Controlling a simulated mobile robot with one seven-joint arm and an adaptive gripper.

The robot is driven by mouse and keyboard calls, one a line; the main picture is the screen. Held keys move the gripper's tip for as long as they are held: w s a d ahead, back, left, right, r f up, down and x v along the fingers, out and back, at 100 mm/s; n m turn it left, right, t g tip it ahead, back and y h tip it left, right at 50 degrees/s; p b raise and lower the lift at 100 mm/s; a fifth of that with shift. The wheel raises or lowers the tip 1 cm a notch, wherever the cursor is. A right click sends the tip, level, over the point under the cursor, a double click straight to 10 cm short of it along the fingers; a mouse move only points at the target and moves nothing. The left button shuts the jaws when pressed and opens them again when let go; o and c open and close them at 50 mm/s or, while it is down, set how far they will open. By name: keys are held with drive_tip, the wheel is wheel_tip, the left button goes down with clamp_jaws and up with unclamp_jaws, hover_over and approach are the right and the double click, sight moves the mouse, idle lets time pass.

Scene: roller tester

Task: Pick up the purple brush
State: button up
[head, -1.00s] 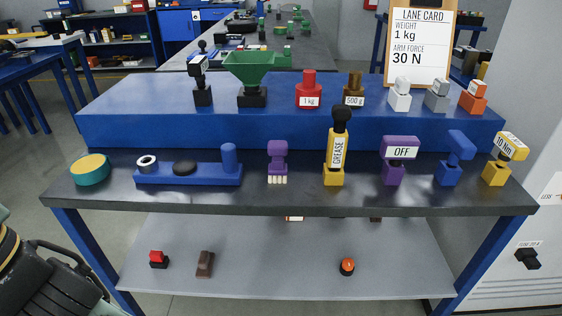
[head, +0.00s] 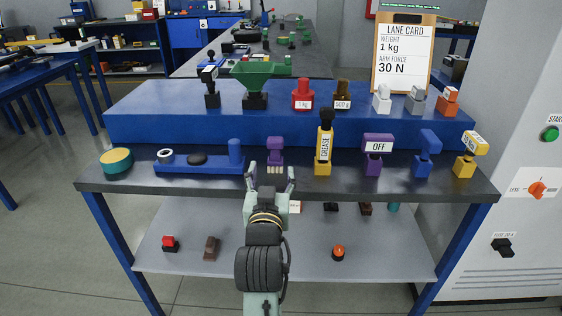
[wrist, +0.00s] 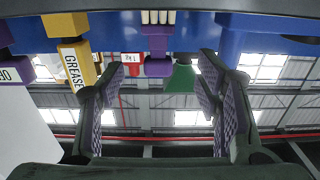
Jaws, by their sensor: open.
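The purple brush (head: 275,152) stands upright on the dark tabletop, bristles down, in the middle of the front row. In the wrist view, which looks upside down, the brush (wrist: 159,45) shows at the top centre, with its pale bristles at the upper edge. My gripper (head: 270,180) is in front of the brush at the table's front edge, fingers pointing toward it. In the wrist view my gripper (wrist: 163,95) is open and empty, with its two purple-padded fingers spread to either side of the brush's line. The brush is apart from the fingers.
A blue holder (head: 195,166) with a post stands close left of the brush. A yellow grease bottle (head: 323,150) stands to its right, then a purple OFF block (head: 377,146). A raised blue shelf (head: 290,130) runs behind. A lower shelf (head: 200,265) holds several small items.

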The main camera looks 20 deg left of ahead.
sight(275, 153)
drive_tip(key=shift+w+a+f+b, duration=0.25)
drive_tip(key=shift+w+b, duration=0.4)
drive_tip(key=shift+b, duration=0.4)
drive_tip(key=shift+w+a+r+p, duration=0.15)
drive_tip(key=shift+w, duration=0.35)
drive_tip(key=shift+w+a+r+p, duration=0.1)
drive_tip(key=shift+w+r+p, duration=0.05)
drive_tip(key=shift+w, duration=0.35)
drive_tip(key=shift+p+x, duration=0.7)
drive_tip(key=shift+x, duration=2.4)
drive_tip(key=shift+d, duration=0.15)
clamp_jaws()
drive_tip(key=shift+r, duration=0.1)
